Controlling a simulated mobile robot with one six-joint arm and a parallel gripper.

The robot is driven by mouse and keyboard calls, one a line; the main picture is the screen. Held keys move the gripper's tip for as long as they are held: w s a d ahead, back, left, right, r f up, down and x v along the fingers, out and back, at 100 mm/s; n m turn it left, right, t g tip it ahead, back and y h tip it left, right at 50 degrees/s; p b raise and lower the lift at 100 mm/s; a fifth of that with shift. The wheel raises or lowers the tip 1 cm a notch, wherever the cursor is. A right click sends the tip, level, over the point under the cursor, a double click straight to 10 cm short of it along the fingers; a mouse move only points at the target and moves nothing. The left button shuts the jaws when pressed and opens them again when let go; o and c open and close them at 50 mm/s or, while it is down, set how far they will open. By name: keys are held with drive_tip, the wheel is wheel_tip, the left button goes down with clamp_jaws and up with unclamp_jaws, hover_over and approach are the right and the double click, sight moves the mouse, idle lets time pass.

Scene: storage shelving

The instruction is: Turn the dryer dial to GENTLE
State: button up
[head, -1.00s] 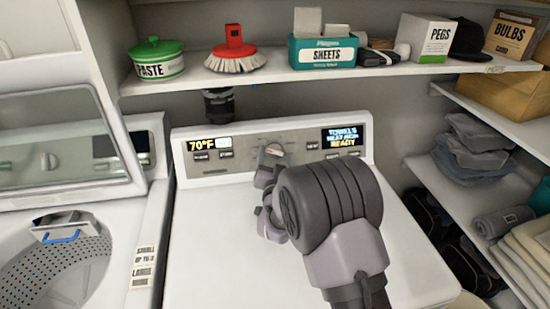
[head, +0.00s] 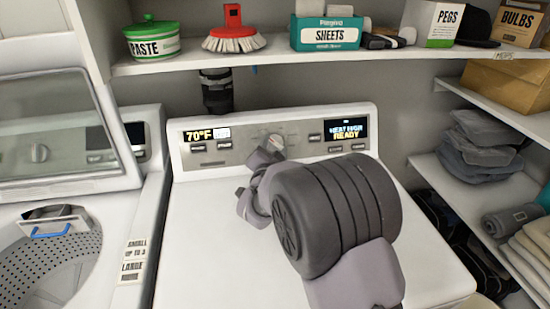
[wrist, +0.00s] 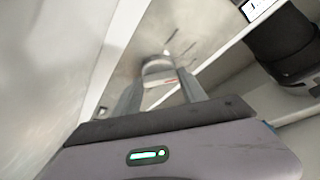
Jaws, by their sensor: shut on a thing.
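The white dryer (head: 205,225) has a grey control panel with a round dial (head: 276,141) at its middle. My gripper (head: 271,147) is at the dial, and its fingers partly hide it in the head view. In the wrist view, the dial (wrist: 158,70), pale with a red mark, sits between the two fingers (wrist: 160,88), which are shut on it. The right display (head: 346,131) reads HEAT HIGH and READY; its top line is too small to read. The left display (head: 198,135) reads 70°F. The dial's setting labels are not legible.
A shelf (head: 280,63) above the dryer holds a PASTE tub (head: 152,42), a red brush (head: 233,35), a SHEETS box (head: 326,33) and a PEGS box (head: 433,22). An open washer (head: 75,190) stands left. Shelves with folded cloth (head: 480,145) stand right.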

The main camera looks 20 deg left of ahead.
drive_tip(key=m+h, duration=0.1)
drive_tip(key=m, duration=0.1)
drive_tip(key=shift+a+r+m+b, duration=0.1)
drive_tip(key=shift+a+m+b, duration=0.05)
drive_tip(key=shift+m+b, duration=0.25)
drive_tip(key=shift+r+m+g+h, duration=0.15)
drive_tip(key=shift+m+g+h, duration=0.45)
drive_tip(key=shift+m, duration=0.6)
drive_tip(key=shift+p, duration=0.3)
drive_tip(key=o, duration=1.4)
drive_tip(key=shift+c, duration=0.2)
drive_tip(key=p+v, duration=0.3)
drive_tip(key=v, duration=1.4)
drive_tip(key=shift+p, duration=0.3)
